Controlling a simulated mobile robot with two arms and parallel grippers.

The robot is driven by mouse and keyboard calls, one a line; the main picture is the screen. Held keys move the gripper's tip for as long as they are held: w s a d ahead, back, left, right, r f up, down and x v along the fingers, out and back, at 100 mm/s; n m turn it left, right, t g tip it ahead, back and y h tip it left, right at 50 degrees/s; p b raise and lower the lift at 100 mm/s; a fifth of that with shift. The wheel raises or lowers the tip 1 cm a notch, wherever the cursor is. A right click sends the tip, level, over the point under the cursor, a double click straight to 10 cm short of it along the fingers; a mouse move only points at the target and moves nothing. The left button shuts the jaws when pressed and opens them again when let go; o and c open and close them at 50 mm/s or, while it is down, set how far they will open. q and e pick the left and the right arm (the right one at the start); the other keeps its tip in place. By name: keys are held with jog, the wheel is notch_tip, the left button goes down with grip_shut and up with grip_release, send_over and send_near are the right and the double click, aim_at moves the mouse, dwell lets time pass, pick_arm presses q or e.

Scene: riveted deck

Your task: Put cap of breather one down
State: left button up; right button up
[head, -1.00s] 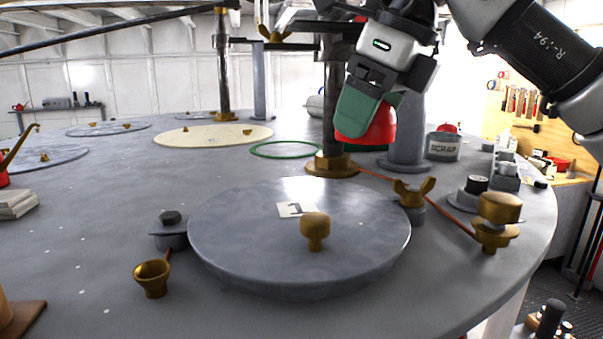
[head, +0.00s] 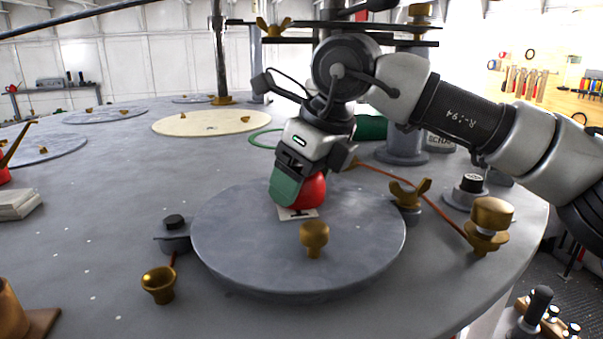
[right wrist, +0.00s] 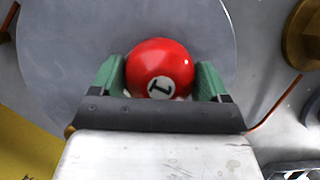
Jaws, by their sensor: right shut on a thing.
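The red cap (head: 308,191) is domed. In the right wrist view the red cap (right wrist: 160,68) shows a white disc with a black 1 and sits between the green finger pads. My right gripper (head: 296,194) is shut on it, over the back part of the round grey lid (head: 240,240). The cap hangs at or just above the lid, by a white label (head: 298,213) marked 1; I cannot tell whether it touches. The right gripper (right wrist: 161,82) also shows in the right wrist view. My left gripper is not in view.
A brass knob (head: 314,238) stands on the lid's front. Around it are a brass wing nut (head: 408,194), a brass breather fitting (head: 489,222), a brass cup (head: 158,284) and a dark bolt (head: 174,230). A cream disc (head: 205,123) lies farther back.

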jog(key=shift+s+f, duration=0.1)
jog(key=shift+f, duration=0.05)
jog(key=o, duration=0.6)
jog(key=shift+o, duration=1.4)
jog(key=shift+r, duration=0.35)
jog(key=b+v, duration=0.3)
jog(key=v, duration=0.8)
jog(key=shift+r, duration=0.4)
jog(key=shift+d+f, duration=0.1)
